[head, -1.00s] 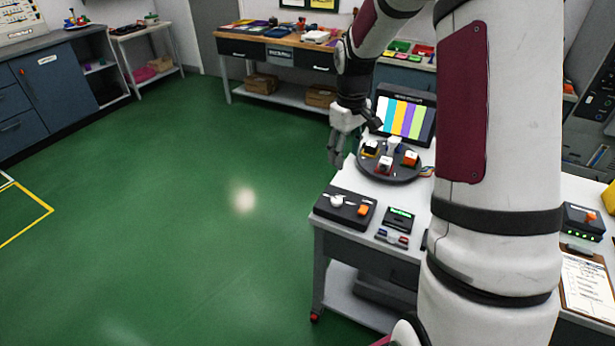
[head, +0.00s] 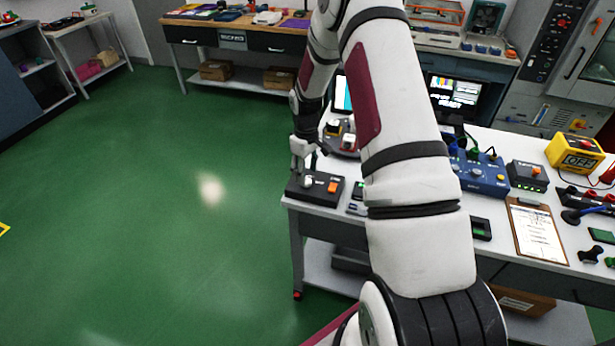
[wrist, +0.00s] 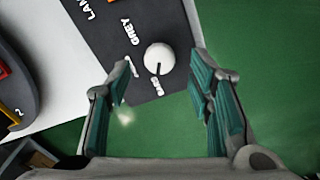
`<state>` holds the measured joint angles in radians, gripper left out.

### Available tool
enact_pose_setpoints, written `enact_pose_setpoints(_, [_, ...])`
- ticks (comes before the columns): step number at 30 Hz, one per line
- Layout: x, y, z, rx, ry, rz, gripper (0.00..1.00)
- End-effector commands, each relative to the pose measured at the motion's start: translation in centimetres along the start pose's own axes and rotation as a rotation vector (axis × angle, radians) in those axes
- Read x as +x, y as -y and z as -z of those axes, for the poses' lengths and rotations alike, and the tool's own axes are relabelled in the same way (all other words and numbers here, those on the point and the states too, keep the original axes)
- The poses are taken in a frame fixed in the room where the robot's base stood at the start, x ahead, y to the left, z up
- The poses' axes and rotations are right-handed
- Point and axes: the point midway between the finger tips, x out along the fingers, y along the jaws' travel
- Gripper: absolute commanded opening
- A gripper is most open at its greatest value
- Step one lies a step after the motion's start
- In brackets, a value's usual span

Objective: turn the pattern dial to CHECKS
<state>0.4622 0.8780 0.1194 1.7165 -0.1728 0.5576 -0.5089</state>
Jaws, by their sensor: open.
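The pattern dial is a round white knob (wrist: 160,57) on a black control box (wrist: 113,45). In the wrist view its dark pointer mark faces the printed word BARS. GREY is printed up and left of it; I cannot see the word CHECKS. In the head view the white knob (head: 308,182) is at the left of the box (head: 302,193), with an orange switch (head: 333,188) to its right. My gripper (wrist: 162,72) is open, its teal-padded fingers on either side of the knob in the picture; contact is not visible. In the head view my gripper (head: 299,163) is just above the box.
The box sits at the left edge of a white table (head: 322,216). Behind it are a dark turntable (head: 342,153) and a screen (head: 342,95), both partly hidden by my arm. A blue box (head: 483,178) and a clipboard (head: 538,232) lie to the right. Green floor is open to the left.

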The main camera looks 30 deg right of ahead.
Motion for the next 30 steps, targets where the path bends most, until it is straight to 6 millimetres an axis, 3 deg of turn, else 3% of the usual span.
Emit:
enact_pose_setpoints(7, [2.6,0.0,-0.1,0.001,0.001,0.0,0.48])
enact_pose_setpoints(17, [3.0,-0.1,0.0,0.001,0.0,-0.001,0.48])
enact_pose_setpoints(18, [3.0,-0.1,0.0,0.001,0.0,-0.001,0.45])
enact_pose_setpoints(24, [3.0,0.0,0.0,0.0,0.0,-0.001,0.0])
enact_pose_setpoints(30, [3.0,0.0,0.0,0.005,0.0,-0.001,0.0])
